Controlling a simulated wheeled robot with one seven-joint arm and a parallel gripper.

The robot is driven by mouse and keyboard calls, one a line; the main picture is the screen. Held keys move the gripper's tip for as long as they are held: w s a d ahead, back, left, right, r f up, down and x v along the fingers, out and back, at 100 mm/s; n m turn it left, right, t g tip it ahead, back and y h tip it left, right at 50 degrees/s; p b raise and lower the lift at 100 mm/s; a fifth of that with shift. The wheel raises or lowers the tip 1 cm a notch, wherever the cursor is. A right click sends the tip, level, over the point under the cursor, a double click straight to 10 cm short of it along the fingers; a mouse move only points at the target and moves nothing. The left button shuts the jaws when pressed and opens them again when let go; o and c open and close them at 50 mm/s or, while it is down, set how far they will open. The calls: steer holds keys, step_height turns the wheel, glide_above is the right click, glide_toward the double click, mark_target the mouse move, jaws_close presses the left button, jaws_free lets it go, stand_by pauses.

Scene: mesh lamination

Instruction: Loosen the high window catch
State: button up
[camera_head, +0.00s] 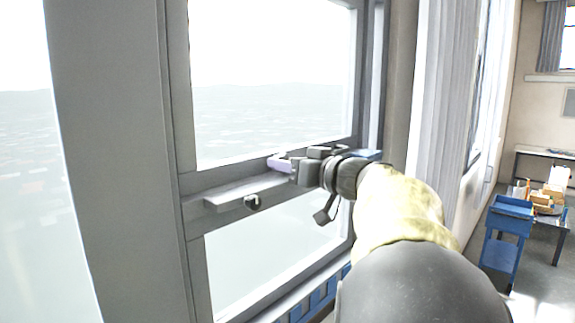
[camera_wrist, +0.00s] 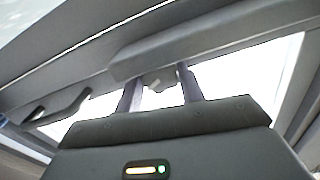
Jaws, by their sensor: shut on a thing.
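The window's grey frame (camera_head: 195,190) has a crossbar with a pale ledge (camera_head: 240,190) in the head view. My gripper (camera_head: 277,163) is at the right end of this ledge. The fingers are shut on this catch. Its upper part is hidden by the bar, and in the head view the gripper hides it.
A small dark fitting (camera_head: 251,202) sits below the ledge, left of my gripper. A hooked grey handle (camera_wrist: 62,106) shows at the left in the wrist view. A pale curtain (camera_head: 443,90) hangs right of the window. A blue cart (camera_head: 503,250) stands farther right.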

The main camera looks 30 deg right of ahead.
steer(key=shift+f+n+b, duration=0.1)
steer(key=shift+n+b, duration=0.5)
steer(key=shift+n, duration=1.8)
steer(key=o, duration=1)
steer(key=b+v, duration=0.5)
steer(key=v, duration=1.2)
steer(key=shift+s, duration=0.25)
